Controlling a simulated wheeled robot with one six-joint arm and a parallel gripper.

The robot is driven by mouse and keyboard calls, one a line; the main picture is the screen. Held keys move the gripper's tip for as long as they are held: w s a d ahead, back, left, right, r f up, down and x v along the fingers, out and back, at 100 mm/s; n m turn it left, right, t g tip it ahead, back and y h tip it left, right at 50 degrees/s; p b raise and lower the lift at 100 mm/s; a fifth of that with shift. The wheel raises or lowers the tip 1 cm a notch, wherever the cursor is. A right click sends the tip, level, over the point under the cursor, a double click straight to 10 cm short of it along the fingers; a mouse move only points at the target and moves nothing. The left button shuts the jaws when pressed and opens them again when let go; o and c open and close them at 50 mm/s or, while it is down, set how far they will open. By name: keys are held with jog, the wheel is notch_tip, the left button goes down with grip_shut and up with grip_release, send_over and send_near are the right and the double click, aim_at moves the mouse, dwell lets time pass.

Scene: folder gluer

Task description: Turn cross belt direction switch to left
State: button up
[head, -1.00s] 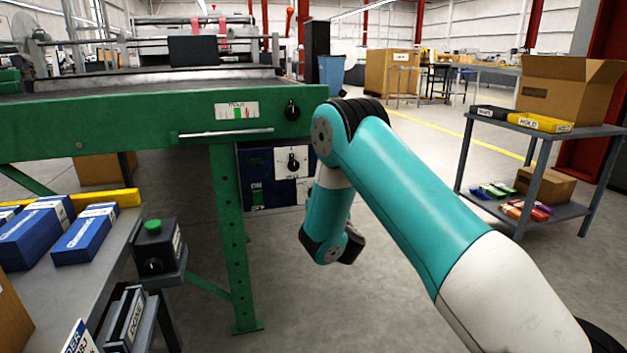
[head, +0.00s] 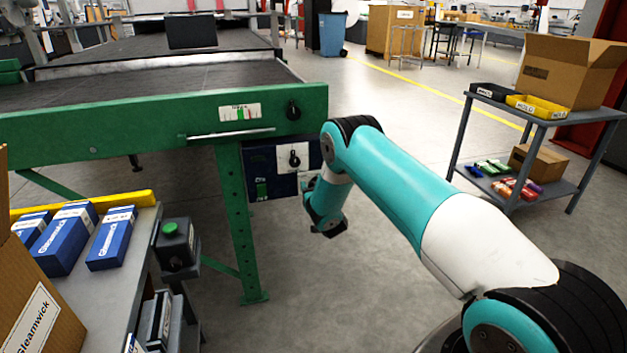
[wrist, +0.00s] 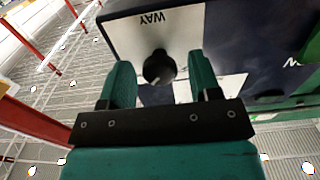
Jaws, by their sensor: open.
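A dark blue control box (head: 263,185) hangs under the green machine frame. A black rotary switch (head: 295,159) sits on its white plate. In the wrist view this black knob (wrist: 159,68) shows on a white plate with the partly visible, upside-down text "WAY". My gripper (wrist: 160,66) is open, its two green fingers on either side of the knob in the picture. I cannot tell whether they touch it. In the head view the fingers are mostly hidden by my wrist, low and right of the box. The box's lettering is too small to read there.
Another black knob (head: 293,110) is on the green frame (head: 60,150) above. A black box with a green button (head: 177,247) stands beside a table with blue cartons (head: 110,238). A grey shelf cart (head: 540,118) is at right. Open floor lies between.

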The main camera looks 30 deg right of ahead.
jog(key=shift+w, duration=0.1)
jog(key=c, duration=0.9)
